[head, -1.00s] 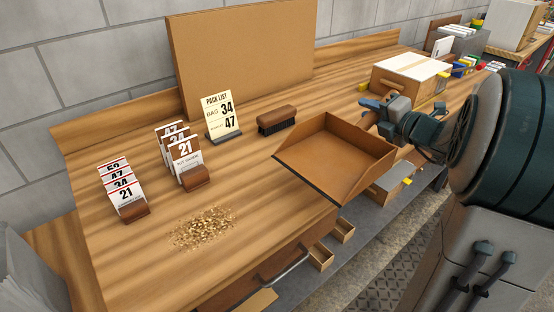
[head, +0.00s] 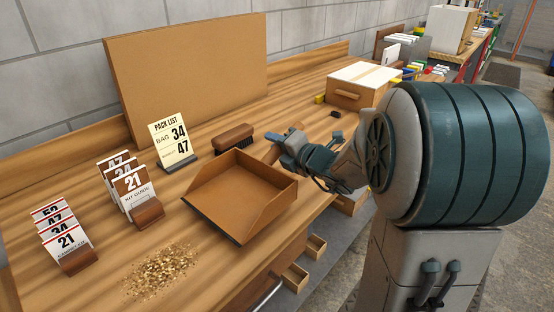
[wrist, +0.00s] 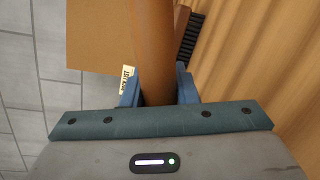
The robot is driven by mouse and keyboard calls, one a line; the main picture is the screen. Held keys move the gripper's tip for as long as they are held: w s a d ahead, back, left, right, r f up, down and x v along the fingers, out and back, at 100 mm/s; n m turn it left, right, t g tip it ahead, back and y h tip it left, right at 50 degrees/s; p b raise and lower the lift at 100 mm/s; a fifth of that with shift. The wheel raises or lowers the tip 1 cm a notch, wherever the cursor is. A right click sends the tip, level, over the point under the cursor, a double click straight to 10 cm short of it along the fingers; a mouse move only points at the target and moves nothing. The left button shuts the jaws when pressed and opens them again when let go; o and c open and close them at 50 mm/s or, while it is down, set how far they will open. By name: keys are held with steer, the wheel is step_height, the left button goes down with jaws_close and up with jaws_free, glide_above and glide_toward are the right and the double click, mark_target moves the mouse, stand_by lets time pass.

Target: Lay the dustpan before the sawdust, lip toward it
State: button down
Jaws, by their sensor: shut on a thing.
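The brown dustpan (head: 243,192) is in the middle of the head view, its dark lip facing left and toward the front. My gripper (head: 284,148) is shut on its handle, which runs between the blue fingers (wrist: 160,90) in the wrist view. The dustpan looks close over the bench; I cannot tell whether it touches. The sawdust (head: 161,271) lies in a loose patch on the bench at the lower left, with bare wood between it and the lip.
A brush (head: 233,137) lies behind the dustpan. The pack list stand (head: 171,142) and two card holders (head: 147,213) (head: 75,261) stand to the left. A wooden box (head: 358,88) is farther back. Open small drawers (head: 296,276) jut from the bench front.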

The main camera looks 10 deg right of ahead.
step_height(320, 180, down, 4)
steer(key=shift+b, duration=0.55)
steer(key=shift+r, duration=0.1)
steer(key=c, duration=1.1)
jaws_free()
steer(key=shift+c, duration=0.2)
steer(key=p+v, duration=0.1)
steer(key=v, duration=1.1)
